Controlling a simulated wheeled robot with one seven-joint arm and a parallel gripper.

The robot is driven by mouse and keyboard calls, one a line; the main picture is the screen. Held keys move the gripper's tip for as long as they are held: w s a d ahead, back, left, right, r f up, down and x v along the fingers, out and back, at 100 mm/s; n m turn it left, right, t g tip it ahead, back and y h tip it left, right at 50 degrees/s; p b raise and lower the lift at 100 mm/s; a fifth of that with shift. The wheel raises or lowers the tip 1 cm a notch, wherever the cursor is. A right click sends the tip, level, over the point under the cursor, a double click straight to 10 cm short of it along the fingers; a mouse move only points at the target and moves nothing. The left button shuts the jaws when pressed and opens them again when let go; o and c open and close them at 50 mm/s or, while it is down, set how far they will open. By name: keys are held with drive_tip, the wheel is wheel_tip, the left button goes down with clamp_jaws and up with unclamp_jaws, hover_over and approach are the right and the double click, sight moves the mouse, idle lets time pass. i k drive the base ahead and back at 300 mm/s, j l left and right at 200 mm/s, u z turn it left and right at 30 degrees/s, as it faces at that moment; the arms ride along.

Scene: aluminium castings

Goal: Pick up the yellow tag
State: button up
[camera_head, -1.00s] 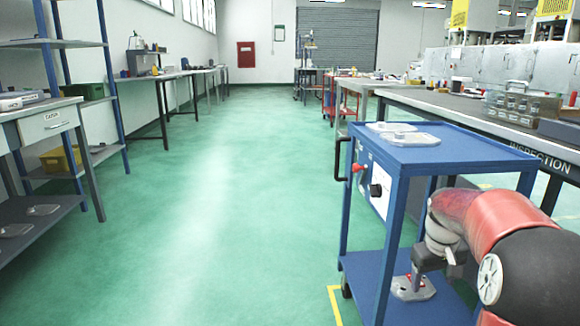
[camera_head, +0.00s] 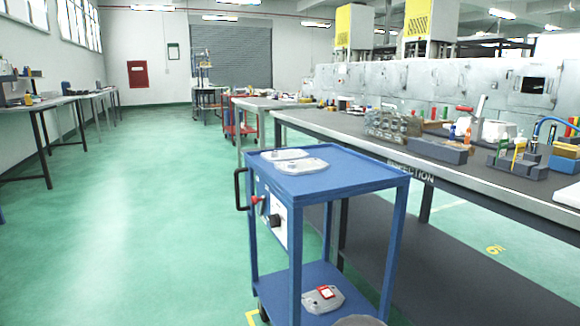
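I cannot make out a yellow tag for certain in the head view. A small red tag with a pale middle (camera_head: 325,292) lies on a grey casting (camera_head: 316,303) on the lower shelf of the blue trolley (camera_head: 350,180). On the inspection bench (camera_head: 470,170) at the right, a small upright yellow item (camera_head: 519,151) stands among tools, too small to identify. My gripper is not in view. A grey rounded shape (camera_head: 358,321) is cut off at the bottom edge; I cannot tell what it is.
Two flat grey castings (camera_head: 301,166) lie on the trolley's top. The bench also holds a clear organiser box (camera_head: 392,126), bottles and dark blocks. Grey machines (camera_head: 430,85) stand behind it. The green floor (camera_head: 130,210) left of the trolley is clear.

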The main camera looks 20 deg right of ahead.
sight(520, 152)
drive_tip(key=z, duration=1.85)
